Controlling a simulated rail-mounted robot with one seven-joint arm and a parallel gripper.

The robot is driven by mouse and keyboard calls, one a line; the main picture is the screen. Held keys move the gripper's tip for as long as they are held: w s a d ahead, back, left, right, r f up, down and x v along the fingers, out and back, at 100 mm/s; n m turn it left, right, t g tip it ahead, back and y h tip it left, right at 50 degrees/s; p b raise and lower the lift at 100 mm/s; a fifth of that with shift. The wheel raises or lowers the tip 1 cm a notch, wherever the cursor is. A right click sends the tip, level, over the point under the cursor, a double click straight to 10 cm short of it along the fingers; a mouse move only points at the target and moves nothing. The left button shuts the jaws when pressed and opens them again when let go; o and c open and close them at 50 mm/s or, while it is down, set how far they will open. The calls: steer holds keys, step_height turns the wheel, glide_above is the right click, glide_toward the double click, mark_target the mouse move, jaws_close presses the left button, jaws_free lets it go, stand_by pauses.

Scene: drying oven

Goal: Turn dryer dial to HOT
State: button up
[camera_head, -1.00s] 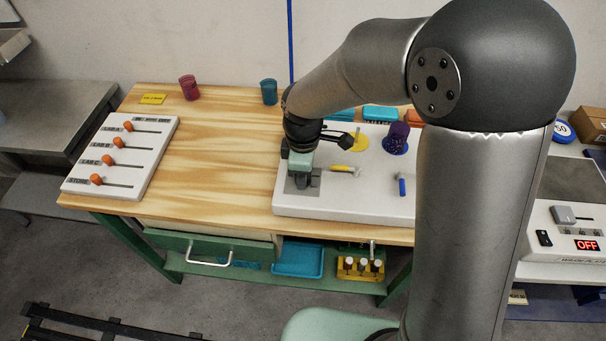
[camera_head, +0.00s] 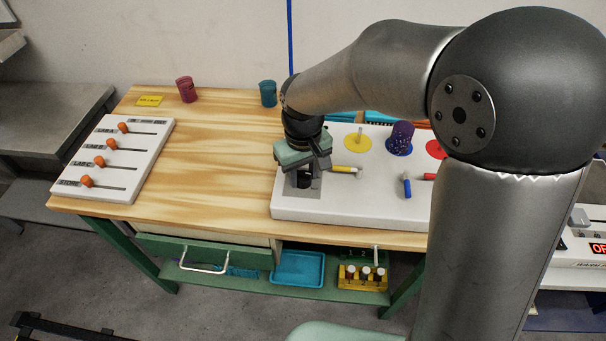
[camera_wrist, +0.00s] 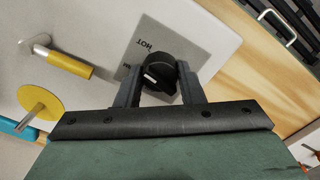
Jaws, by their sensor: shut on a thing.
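The dryer dial is a black round knob (camera_wrist: 160,66) with a small white mark, on a grey plate (camera_wrist: 190,45) set in a white board (camera_head: 340,208). In the wrist view the word HOT reads upside down on the plate, up and left of the knob. Another label at the plate's left edge is partly hidden. The white mark lies on the knob's lower left side. My gripper (camera_wrist: 158,80) is shut on the knob, one finger on each side. In the head view my gripper (camera_head: 304,172) points down at the board's left end and hides part of the dial.
On the board are a yellow handle (camera_head: 347,169), a yellow disc (camera_head: 352,142), a purple cup (camera_head: 401,138) and a blue handle (camera_head: 407,187). A panel with orange sliders (camera_head: 125,160) lies at the table's left. The wooden table (camera_head: 215,160) between is clear.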

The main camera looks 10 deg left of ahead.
mark_target(303, 172)
steer(key=shift+m+b, duration=0.45)
steer(key=shift+m, duration=1.45)
steer(key=shift+r, duration=0.1)
steer(key=o, duration=1)
step_height(303, 172, up, 17)
steer(key=shift+r, duration=0.2)
